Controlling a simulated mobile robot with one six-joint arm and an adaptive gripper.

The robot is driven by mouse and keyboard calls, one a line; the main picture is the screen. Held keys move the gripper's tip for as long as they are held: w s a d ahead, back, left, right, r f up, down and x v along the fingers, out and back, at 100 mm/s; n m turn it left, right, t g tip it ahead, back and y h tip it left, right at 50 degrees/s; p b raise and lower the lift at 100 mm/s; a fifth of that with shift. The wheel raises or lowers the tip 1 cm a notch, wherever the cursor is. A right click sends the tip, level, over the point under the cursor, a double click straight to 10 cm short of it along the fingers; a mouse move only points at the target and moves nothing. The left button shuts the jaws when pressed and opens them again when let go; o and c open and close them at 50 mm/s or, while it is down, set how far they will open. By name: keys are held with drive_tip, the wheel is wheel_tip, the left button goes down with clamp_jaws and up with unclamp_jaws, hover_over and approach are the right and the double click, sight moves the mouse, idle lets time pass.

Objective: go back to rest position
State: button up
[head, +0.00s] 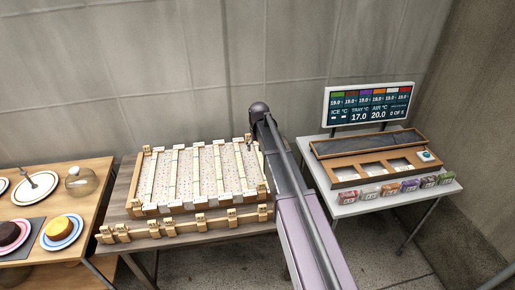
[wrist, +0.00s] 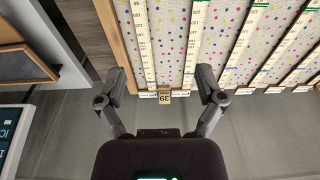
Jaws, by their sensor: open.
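My gripper (wrist: 160,85) is open and empty in the wrist view, its two fingers wide apart. It is over the edge of the large wooden tray (wrist: 124,45) with speckled strips and ruler-like dividers. A small wooden tag marked with a number (wrist: 164,97) shows between the fingertips; I cannot tell whether anything touches it. In the head view my arm reaches up from the bottom to the right end of the same tray (head: 136,190), and the arm hides the fingers there.
A white table (head: 345,211) at right holds a wooden box (head: 336,170), several small labelled packets (head: 391,189) and a display screen (head: 369,104). A wooden table (head: 84,183) at left holds plates with cakes (head: 62,232) and a glass dome (head: 81,181). A peg rail (head: 185,227) lies before the tray.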

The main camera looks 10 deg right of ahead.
drive_tip(key=s+g, duration=0.1)
drive_tip(key=s, duration=2.8)
drive_tip(key=shift+f, duration=0.1)
